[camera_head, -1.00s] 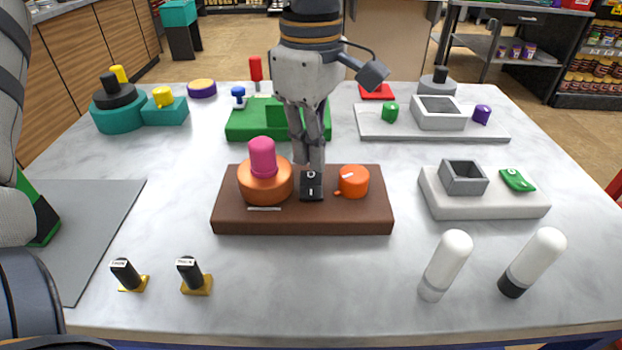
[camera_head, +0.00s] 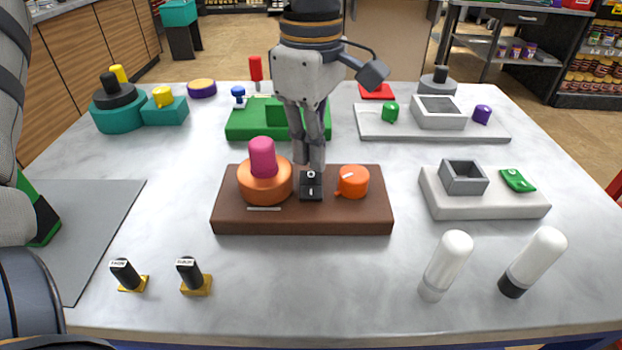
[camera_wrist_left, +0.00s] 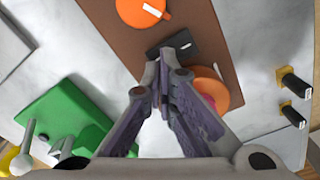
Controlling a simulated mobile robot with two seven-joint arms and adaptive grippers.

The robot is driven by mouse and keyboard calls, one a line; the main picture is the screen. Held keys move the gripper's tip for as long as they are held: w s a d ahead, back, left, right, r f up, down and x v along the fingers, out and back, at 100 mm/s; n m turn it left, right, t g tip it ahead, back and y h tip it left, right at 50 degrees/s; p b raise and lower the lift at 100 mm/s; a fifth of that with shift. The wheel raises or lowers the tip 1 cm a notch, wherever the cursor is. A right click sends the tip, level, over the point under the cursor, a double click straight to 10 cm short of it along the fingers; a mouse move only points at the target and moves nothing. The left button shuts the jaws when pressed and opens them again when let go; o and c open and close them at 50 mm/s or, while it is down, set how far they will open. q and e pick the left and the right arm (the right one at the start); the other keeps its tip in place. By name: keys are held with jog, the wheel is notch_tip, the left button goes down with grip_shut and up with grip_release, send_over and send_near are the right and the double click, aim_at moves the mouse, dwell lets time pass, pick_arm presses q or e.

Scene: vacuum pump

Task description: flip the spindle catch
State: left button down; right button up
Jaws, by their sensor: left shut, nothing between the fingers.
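A brown block (camera_head: 300,222) in the middle of the table carries a small black rocker switch (camera_head: 311,192), which I take to be the spindle catch. It has white marks on its face. The switch also shows in the left wrist view (camera_wrist_left: 182,45). My left gripper (camera_head: 314,168) comes down from above, shut and empty. Its fingertips are at the far end of the switch; I cannot tell if they touch it. In the left wrist view the closed fingertips (camera_wrist_left: 158,68) are beside the switch. My right gripper is not in view.
On the brown block, an orange round base with a pink post (camera_head: 262,160) stands left of the switch and an orange knob (camera_head: 354,182) right of it. A green block (camera_head: 248,123) lies behind. Two black-topped pegs and two white cylinders stand in front.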

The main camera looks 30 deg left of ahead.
aim_at(311, 175)
pick_arm(q)
jog(key=shift+f, duration=1.25)
dwell(0.6)
jog(key=shift+r, duration=3.55)
jog(key=shift+f, duration=0.1)
